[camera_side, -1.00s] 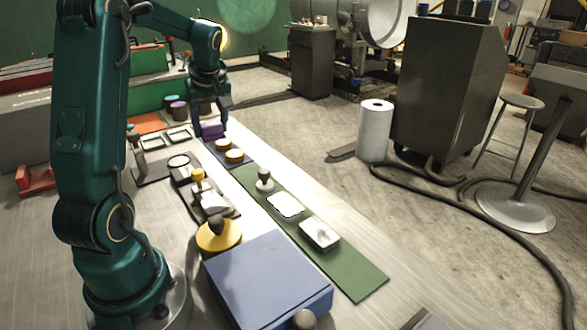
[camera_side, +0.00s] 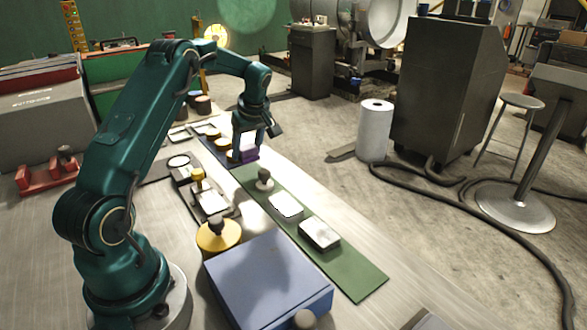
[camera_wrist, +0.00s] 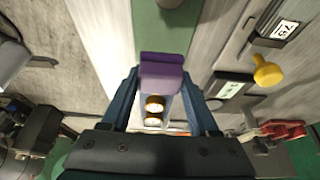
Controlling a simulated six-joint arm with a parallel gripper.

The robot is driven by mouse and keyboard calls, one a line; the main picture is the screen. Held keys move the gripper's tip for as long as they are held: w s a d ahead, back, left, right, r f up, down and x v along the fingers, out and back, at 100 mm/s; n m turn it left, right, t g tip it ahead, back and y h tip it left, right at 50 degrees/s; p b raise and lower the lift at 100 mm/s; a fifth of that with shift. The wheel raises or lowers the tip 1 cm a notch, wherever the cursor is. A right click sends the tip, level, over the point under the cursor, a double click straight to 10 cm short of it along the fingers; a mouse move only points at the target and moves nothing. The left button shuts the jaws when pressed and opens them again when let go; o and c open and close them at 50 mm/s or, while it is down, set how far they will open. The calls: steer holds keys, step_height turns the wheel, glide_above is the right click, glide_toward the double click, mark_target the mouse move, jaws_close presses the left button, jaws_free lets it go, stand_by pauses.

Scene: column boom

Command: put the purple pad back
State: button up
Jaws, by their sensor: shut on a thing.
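The purple pad (camera_side: 250,154) is a small block held between the fingers of my gripper (camera_side: 245,150). In the wrist view the purple pad (camera_wrist: 162,72) sits between the two blue-green fingers (camera_wrist: 160,108). It is at the far end of the green mat (camera_side: 340,270), close to the blue mat (camera_side: 207,144). Whether it touches the mat is hard to tell. Two yellow round pieces (camera_side: 223,143) lie on the blue mat just left of my gripper. In the wrist view they show just below the pad (camera_wrist: 155,103).
A grey-knobbed stamp (camera_side: 264,182) and two white-topped pads (camera_side: 286,206) (camera_side: 319,234) stand along the green mat. A blue box (camera_side: 268,282), a yellow round piece with a dark knob (camera_side: 218,236) and a yellow-knobbed stamp (camera_side: 198,178) stand nearer my base.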

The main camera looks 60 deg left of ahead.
mark_target(249, 156)
steer(key=shift+f, duration=1.95)
steer(key=shift+f, duration=0.1)
steer(key=o, duration=1.4)
steer(key=shift+o, duration=0.2)
